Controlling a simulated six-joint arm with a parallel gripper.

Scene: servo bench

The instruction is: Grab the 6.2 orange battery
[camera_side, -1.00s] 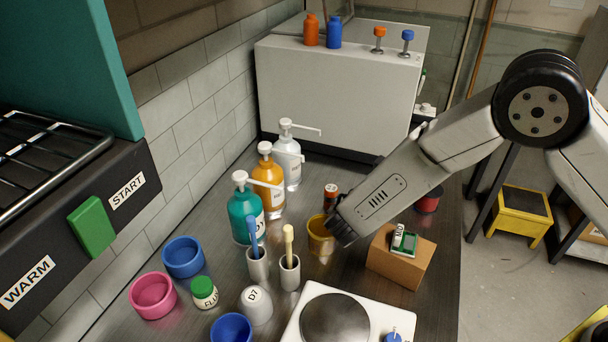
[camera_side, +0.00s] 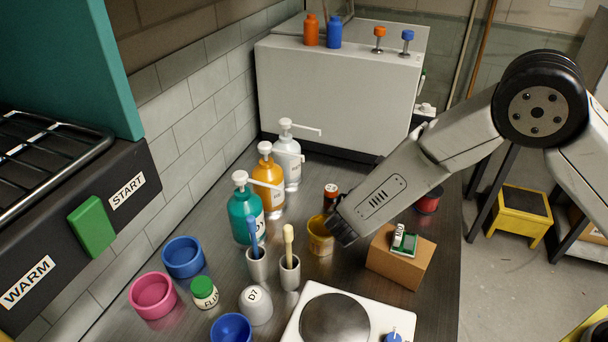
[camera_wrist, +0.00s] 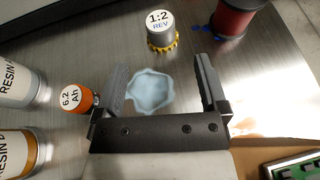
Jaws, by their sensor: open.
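The orange battery (camera_wrist: 75,97), a small cylinder with a white round "6.2 Ah" label, is at the left of the wrist view. It lies just outside the left finger of my gripper (camera_wrist: 162,68), not between the fingers. I cannot tell whether the finger touches it. My gripper is open, with nothing held between its fingers. In the side view my gripper (camera_side: 342,234) is low over the bench. A small dark cylinder with an orange-red top (camera_side: 331,194) stands behind it there; its label is too small to read.
Resin bottles (camera_wrist: 18,80) stand left of the battery. A grey "1:2 REV" part (camera_wrist: 161,30) and a red spool (camera_wrist: 235,15) are ahead. A pale blue patch (camera_wrist: 152,90) lies between the fingers. A yellow cup (camera_side: 320,237) and cardboard box (camera_side: 393,265) flank the gripper.

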